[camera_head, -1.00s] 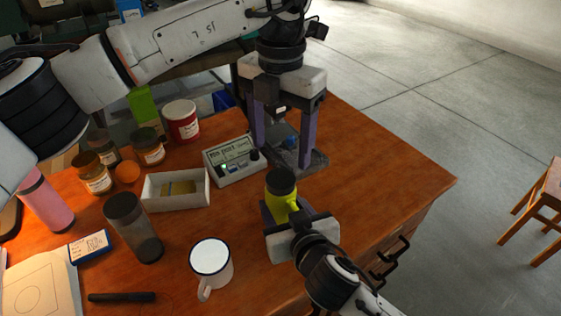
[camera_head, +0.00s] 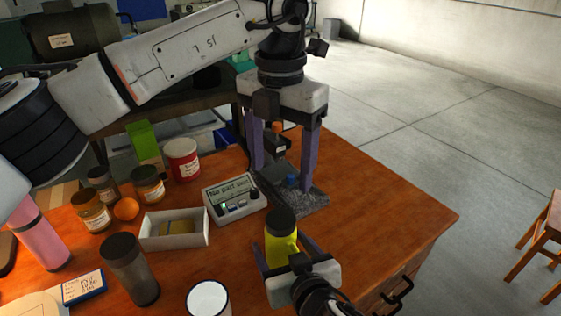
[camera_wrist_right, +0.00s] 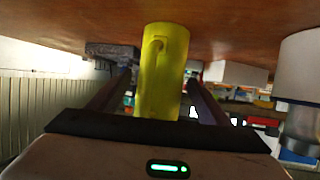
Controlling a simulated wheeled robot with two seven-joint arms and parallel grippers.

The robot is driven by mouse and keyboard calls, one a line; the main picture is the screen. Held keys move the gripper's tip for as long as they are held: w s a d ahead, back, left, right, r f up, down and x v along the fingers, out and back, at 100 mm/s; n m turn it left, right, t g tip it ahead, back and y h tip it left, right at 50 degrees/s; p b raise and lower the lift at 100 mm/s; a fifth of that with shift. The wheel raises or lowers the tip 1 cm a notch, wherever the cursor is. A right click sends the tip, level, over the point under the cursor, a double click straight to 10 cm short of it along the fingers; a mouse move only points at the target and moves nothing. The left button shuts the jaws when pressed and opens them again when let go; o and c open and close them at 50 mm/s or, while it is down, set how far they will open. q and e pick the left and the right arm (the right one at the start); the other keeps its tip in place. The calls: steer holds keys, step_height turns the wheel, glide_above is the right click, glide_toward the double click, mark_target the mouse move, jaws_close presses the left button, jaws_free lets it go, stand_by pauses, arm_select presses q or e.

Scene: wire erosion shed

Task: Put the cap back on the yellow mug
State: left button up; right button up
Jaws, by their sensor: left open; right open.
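The yellow mug (camera_head: 281,250) stands near the table's right side, with a dark cap (camera_head: 281,222) at its top. The cap looks in line with the mug; I cannot tell whether it is fully seated. My right gripper (camera_head: 288,252) is open, with its fingers on either side of the mug. In the right wrist view, the yellow mug (camera_wrist_right: 163,70) appears upside down between the fingers of my right gripper (camera_wrist_right: 158,78); its cap is not visible there. My left gripper (camera_head: 282,178) is open and empty, fingers down, behind the mug near a grey stone block (camera_head: 312,203).
A grey device with a display (camera_head: 235,200) and a white open box (camera_head: 174,243) stand left of the mug. A white cup (camera_head: 208,300), a dark tumbler (camera_head: 130,268) and several jars are farther left. The tabletop (camera_head: 385,205) to the right is clear.

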steer(key=shift+s, duration=0.1)
steer(key=v, duration=1)
steer(key=shift+d, duration=0.1)
